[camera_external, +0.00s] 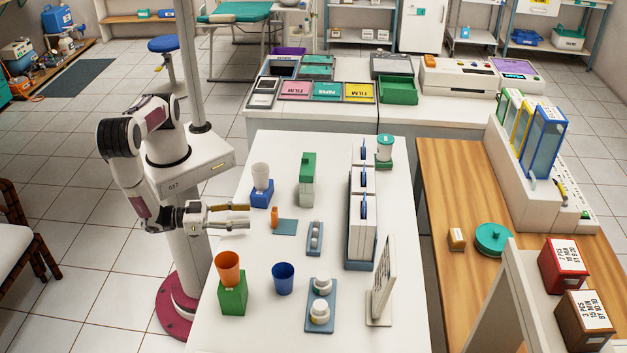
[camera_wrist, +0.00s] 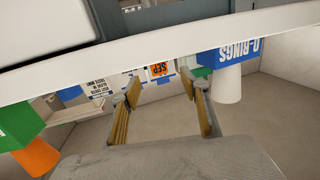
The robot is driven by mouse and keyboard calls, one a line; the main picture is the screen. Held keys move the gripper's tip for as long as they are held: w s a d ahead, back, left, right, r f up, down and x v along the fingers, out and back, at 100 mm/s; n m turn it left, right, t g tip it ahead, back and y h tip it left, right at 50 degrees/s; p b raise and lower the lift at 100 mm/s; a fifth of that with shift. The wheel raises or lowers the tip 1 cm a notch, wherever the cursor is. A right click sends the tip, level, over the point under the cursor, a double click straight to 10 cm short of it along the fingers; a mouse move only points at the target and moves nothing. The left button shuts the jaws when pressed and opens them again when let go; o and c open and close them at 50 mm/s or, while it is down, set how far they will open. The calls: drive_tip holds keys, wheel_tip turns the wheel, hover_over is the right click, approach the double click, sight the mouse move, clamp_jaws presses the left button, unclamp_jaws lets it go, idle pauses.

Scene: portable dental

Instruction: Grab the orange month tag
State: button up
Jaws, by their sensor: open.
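The orange month tag (camera_external: 275,217) stands upright at the left end of a flat blue mat (camera_external: 287,227) on the white table. In the wrist view the tag (camera_wrist: 158,69) reads "SEP" and shows small, beyond and between my fingertips. My gripper (camera_external: 247,216) is open, with its two fingers pointing right toward the tag from the table's left side. A gap separates the fingertips from the tag, and nothing is between the fingers (camera_wrist: 160,89) in the wrist view.
A blue box (camera_external: 262,195) with a white cup stands behind my gripper; a green box (camera_external: 232,298) with an orange cup (camera_external: 228,268) stands in front. A blue cup (camera_external: 283,278), a bottle tray (camera_external: 315,238) and a green-and-white carton (camera_external: 307,180) surround the mat.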

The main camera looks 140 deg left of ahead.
sight(275, 217)
drive_tip(key=shift+a, duration=0.1)
drive_tip(key=shift+x, duration=1.3)
drive_tip(key=shift+w, duration=0.1)
drive_tip(key=shift+x, duration=2.5)
drive_tip(key=shift+w, duration=0.15)
drive_tip(key=c, duration=1)
